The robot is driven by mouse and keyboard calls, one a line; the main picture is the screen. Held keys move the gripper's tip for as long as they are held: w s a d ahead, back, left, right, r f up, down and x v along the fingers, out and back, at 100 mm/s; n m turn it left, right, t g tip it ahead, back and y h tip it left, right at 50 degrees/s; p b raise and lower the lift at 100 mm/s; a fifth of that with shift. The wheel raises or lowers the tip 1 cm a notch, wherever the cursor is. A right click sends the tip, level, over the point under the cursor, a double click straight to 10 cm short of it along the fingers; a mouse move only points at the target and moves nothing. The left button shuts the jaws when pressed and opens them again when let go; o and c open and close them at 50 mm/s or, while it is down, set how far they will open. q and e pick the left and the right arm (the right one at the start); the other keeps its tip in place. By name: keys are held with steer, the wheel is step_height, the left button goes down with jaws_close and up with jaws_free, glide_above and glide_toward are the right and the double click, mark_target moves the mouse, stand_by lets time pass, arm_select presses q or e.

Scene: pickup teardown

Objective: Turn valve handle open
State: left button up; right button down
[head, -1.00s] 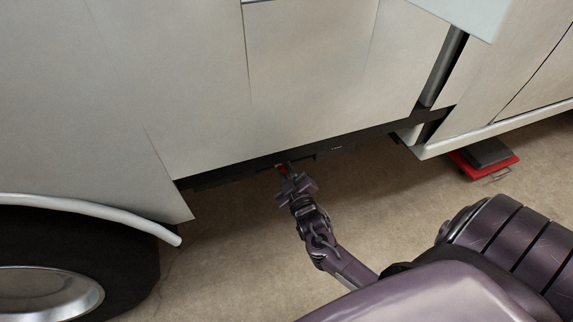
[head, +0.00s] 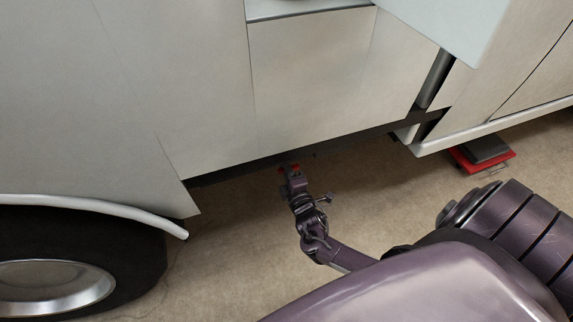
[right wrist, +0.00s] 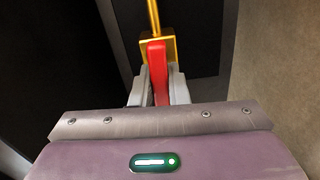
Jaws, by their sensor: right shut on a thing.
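The red valve handle (right wrist: 157,70) shows in the right wrist view, attached to a brass valve body (right wrist: 170,47) with a brass pipe above it. My right gripper (right wrist: 158,90) is shut on the red handle, with one grey finger on each side of it. In the head view my right gripper (head: 291,172) is just under the lower edge of the vehicle's side, and a bit of the red handle (head: 295,167) shows at its tip. The brass body is hidden in the head view. My left gripper is out of view.
The pale vehicle side panel (head: 310,90) stands right above my gripper. A wheel (head: 70,265) with a fender trim is at the lower left. A red and black pad (head: 483,155) lies on the floor at right. The tan floor (head: 370,195) around my forearm is clear.

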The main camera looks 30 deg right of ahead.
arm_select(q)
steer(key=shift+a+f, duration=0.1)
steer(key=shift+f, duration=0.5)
arm_select(e)
steer(key=shift+n, duration=0.5)
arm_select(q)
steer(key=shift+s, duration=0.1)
arm_select(e)
steer(key=c, duration=1.4)
jaws_free()
